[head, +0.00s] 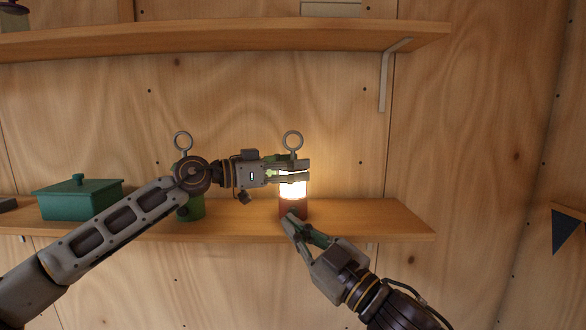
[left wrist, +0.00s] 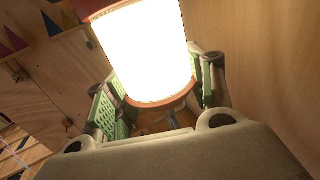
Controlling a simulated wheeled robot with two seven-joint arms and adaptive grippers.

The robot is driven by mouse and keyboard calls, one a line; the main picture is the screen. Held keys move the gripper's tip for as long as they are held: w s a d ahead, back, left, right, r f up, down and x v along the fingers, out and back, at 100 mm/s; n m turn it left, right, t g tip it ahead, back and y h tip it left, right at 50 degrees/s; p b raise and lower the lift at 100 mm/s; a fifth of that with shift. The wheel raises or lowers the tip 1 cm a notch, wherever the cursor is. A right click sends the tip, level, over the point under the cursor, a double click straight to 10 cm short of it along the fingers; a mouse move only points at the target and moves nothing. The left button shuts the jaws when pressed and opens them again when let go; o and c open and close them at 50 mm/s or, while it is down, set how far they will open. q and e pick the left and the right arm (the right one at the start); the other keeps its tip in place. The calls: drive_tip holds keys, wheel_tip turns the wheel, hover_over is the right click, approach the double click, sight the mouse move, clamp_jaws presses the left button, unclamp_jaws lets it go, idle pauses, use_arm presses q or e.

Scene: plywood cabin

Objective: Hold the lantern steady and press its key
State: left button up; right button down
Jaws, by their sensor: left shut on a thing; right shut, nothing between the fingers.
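The lantern (head: 293,190) stands upright on the lower shelf. Its glass glows bright white, with a red-brown base below and a grey ring on top. My left gripper (head: 303,171) is shut around the lantern's upper part from the left. In the left wrist view the glowing glass (left wrist: 147,52) sits between the green-padded fingers. My right gripper (head: 289,218) is shut and empty, its tips at the lower front of the lantern's base. The tips cover part of the base, and I cannot make out the key or tell whether they touch it.
A green lantern (head: 190,210) with a ring stands on the lower shelf (head: 390,222), left of the lit one, partly behind my left arm. A green lidded box (head: 78,202) stands farther left. An upper shelf (head: 230,36) runs overhead. The lower shelf's right end is clear.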

idle(0.3)
use_arm(q)
drive_tip(key=o, duration=1.3)
drive_tip(key=shift+a, duration=0.1)
drive_tip(key=shift+v, duration=5.9)
drive_tip(key=shift+s+f, duration=0.1)
